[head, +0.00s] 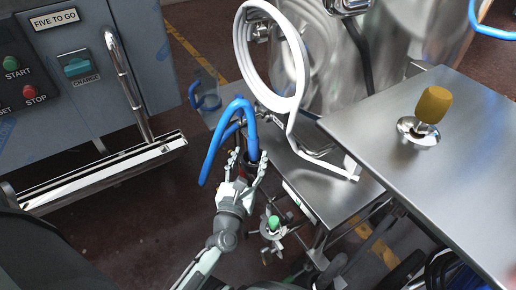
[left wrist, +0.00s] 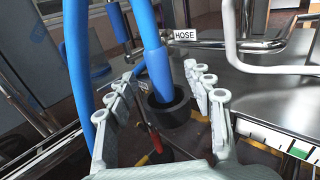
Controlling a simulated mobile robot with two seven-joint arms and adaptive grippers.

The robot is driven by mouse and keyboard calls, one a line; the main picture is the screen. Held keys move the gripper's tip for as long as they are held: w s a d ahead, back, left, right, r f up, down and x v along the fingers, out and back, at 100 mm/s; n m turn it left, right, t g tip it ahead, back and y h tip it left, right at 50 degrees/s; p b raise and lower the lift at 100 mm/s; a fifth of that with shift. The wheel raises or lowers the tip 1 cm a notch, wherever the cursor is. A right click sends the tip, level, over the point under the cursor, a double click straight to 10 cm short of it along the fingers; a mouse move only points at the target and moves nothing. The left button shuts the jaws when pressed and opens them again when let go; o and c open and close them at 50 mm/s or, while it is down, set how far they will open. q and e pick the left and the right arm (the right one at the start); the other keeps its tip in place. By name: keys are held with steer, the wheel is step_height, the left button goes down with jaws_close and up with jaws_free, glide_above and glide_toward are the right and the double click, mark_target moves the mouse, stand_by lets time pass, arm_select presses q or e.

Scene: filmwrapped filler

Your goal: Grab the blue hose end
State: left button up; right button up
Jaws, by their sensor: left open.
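The blue hose (head: 212,150) arches up and over in the head view, and its end comes down beside my left gripper (head: 248,160). In the left wrist view the blue hose end (left wrist: 157,70) has a thicker blue sleeve and sits in a black round cup (left wrist: 170,110). A white label reading HOSE (left wrist: 185,35) is just right of it. My left gripper (left wrist: 163,80) is open, with one finger on each side of the hose end in the wrist view. I cannot tell whether the fingers touch it. My right gripper is not in view.
A white coiled tube (head: 242,60) stands behind the gripper. A steel table (head: 370,115) with a yellow knob (head: 433,104) is at the right. A grey control cabinet (head: 120,30) with a chrome handle (head: 122,75) is at the left. A green-capped fitting (head: 273,223) sits below the gripper.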

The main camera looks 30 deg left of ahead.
mark_target(252, 148)
arm_select(q)
steer(key=x, duration=0.5)
steer(key=shift+w+a+f+p, duration=0.1)
steer(key=shift+w+a+p, duration=0.1)
steer(key=shift+w+p, duration=0.15)
jaws_close()
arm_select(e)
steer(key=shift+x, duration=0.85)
